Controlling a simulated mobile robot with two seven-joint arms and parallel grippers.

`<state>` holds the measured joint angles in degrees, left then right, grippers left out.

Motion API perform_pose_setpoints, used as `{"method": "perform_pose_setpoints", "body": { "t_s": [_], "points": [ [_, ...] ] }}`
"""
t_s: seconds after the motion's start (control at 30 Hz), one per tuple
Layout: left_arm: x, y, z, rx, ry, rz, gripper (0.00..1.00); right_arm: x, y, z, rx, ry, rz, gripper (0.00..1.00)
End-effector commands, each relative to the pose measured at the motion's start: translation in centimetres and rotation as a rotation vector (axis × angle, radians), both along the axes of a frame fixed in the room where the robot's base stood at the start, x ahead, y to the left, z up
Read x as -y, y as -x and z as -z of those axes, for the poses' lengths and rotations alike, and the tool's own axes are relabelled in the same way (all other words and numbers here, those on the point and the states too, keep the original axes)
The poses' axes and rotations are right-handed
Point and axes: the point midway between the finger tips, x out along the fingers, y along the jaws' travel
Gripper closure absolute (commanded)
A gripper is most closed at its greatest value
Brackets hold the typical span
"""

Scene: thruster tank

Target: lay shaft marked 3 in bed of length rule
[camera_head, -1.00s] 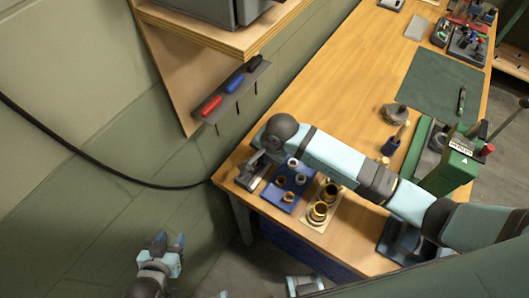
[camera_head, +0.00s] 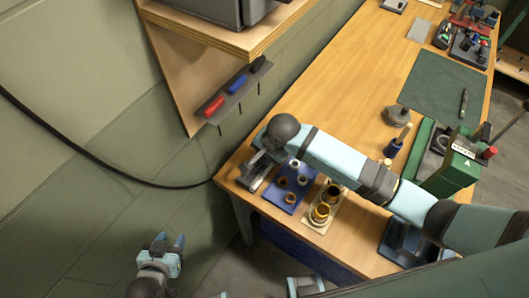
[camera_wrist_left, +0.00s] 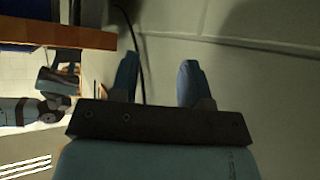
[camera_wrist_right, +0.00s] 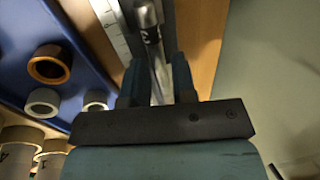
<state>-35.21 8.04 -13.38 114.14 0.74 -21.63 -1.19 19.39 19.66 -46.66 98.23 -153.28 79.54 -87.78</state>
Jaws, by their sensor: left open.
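The length rule (camera_head: 257,171) lies at the near left end of the bench. In the right wrist view its white scale (camera_wrist_right: 111,28) runs alongside a grey metal shaft (camera_wrist_right: 150,38) with a dark mark that I cannot read surely. The shaft lies along the rule's bed area; whether it rests on the bed is unclear. My right gripper (camera_wrist_right: 157,72) has its fingers on either side of the shaft; I cannot tell whether they press on it. In the head view my arm hides this gripper. My left gripper (camera_head: 170,243) is open and empty, off the bench; it also shows in the left wrist view (camera_wrist_left: 158,75).
A blue tray (camera_head: 272,190) with several rings stands beside the rule, then a pale board (camera_head: 310,222) with dark and brass rings. A green machine (camera_head: 451,167) stands to the right. A tool rack (camera_head: 234,92) hangs on the wall.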

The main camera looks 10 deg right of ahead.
Motion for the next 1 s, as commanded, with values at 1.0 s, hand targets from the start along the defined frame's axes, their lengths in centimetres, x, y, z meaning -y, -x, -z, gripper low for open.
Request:
{"method": "perform_pose_setpoints", "body": {
  "t_s": [1.0],
  "points": [
    [-0.7,0.7,-6.7,-0.014,0.008,-0.048,0.57,2.6,3.1,-13.2,0.001,0.0,-0.001,0.54]
  ]
}}
